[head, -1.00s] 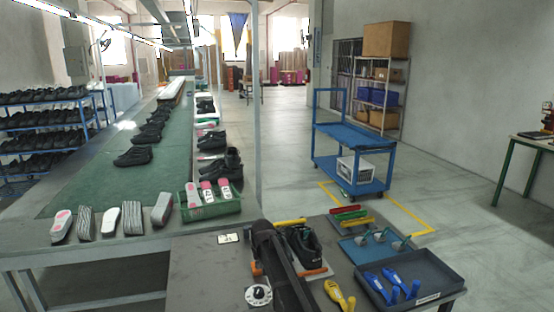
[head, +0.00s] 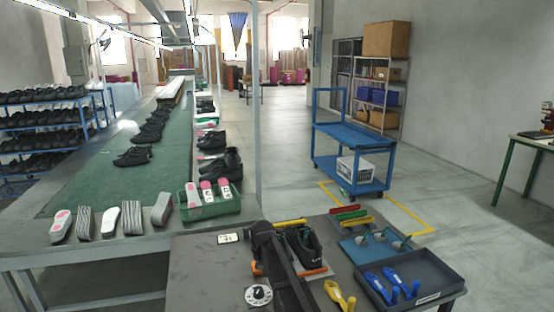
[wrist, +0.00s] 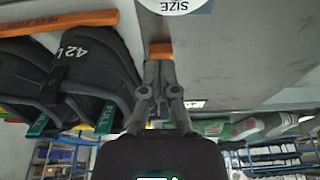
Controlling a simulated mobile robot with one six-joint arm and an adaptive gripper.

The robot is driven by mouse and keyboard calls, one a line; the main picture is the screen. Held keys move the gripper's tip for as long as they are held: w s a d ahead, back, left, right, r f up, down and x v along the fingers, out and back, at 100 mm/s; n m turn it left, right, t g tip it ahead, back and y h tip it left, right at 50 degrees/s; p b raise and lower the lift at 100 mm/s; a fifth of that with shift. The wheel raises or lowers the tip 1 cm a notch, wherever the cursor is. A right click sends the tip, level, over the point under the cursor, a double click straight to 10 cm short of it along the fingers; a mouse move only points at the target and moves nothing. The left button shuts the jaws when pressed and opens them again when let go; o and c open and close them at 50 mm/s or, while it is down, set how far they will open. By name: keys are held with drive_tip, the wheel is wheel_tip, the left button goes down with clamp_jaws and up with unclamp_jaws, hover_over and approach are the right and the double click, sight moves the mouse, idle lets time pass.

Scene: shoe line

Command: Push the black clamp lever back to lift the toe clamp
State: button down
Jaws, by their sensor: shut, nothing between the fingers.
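A black shoe (head: 308,245) sits in a fixture on the grey bench, with an orange bar (head: 312,273) at its near end and a yellow bar (head: 290,223) at its far end. The wrist view shows two black shoe parts (wrist: 85,75) upside down, one marked 42 L. My gripper (wrist: 158,62) is shut and empty, its tips against or just above a small orange piece (wrist: 160,50) beside the shoe; contact is unclear. My arm hides the gripper in the head view. I cannot pick out the black clamp lever in either view.
A size dial (head: 258,295) lies close to my arm. To the right are a yellow-handled tool (head: 338,295), a dark tray (head: 418,275) with blue tools and a blue mat (head: 375,245). The conveyor line (head: 100,185) and green crate (head: 210,207) stand to the left.

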drive_tip(key=shift+s, duration=0.3)
drive_tip(key=shift+r, duration=0.1)
drive_tip(key=w+p+v, duration=0.2)
drive_tip(key=p+v, duration=0.6)
drive_tip(key=p, duration=0.1)
drive_tip(key=shift+a+r, duration=0.25)
drive_tip(key=shift+r, duration=0.25)
idle(0.6)
drive_tip(key=shift+s, duration=0.1)
drive_tip(key=s+d+m+g, duration=0.1)
drive_tip(key=s+d, duration=1)
drive_tip(key=s, duration=0.3)
drive_tip(key=s+d+m+g, duration=0.1)
drive_tip(key=s+d+m, duration=0.1)
drive_tip(key=s+d, duration=0.9)
drive_tip(key=s, duration=0.2)
drive_tip(key=shift+s+d+f+g+h, duration=0.3)
drive_tip(key=shift+s+d+h, duration=0.1)
